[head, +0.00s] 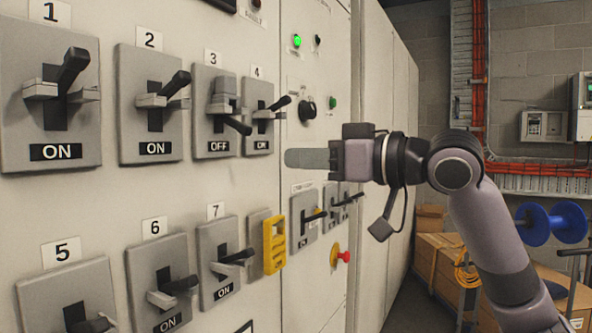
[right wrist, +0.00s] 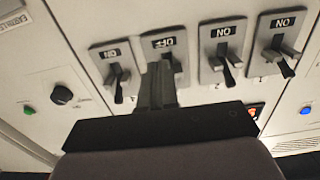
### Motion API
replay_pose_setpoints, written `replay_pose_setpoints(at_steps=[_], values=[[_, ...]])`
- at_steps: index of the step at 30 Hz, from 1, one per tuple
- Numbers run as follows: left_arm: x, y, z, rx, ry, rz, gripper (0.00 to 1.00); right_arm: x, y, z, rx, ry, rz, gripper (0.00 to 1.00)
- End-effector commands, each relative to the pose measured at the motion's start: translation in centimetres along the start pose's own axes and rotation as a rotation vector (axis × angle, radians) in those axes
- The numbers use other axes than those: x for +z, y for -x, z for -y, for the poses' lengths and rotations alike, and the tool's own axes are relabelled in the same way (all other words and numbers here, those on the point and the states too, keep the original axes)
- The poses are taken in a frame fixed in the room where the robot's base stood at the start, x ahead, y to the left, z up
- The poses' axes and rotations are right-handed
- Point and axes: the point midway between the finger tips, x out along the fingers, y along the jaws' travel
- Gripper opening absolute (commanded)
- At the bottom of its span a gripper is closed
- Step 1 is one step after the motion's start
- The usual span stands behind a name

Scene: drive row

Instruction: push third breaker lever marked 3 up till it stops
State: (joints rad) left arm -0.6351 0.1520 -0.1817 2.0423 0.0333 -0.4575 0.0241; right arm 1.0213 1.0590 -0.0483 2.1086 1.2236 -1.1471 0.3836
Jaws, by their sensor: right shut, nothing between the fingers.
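Breaker 3 (head: 214,110) is a grey plate under a tag "3", with its black lever (head: 234,125) tilted down and a label reading OFF. It also shows in the right wrist view (right wrist: 152,48), where the image is turned over and my fingers partly cover the lever. My right gripper (head: 290,158) is shut and empty. In the head view its fingers point left toward the panel, right of and slightly below breaker 4, apart from lever 3. My left gripper is not in view.
Breakers 1 (head: 90,120), 2 (head: 125,120) and 4 (head: 250,130) read ON, levers up. Breakers 5, 6 and 7 (head: 210,240) sit below. A yellow lockout piece (head: 273,245) and red button (head: 343,257) are lower right. Boxes (head: 450,262) stand on the floor behind my arm.

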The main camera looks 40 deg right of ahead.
Motion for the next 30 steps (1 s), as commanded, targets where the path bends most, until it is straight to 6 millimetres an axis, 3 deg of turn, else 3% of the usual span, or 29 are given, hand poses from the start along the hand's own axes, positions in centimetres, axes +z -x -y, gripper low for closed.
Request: replay_pose_setpoints(at_steps=[3, 8, 30], values=[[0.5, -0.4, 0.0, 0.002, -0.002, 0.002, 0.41, -0.9, 1.5, 0.4, 0.002, 0.012, -0.013, 0.0], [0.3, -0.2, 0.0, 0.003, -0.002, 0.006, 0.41, -1.4, 1.5, 0.5, -0.001, 0.012, -0.013, 0.0], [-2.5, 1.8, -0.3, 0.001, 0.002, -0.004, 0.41, -1.8, -5.6, 0.6, -0.002, 0.012, -0.012, 0.0]])
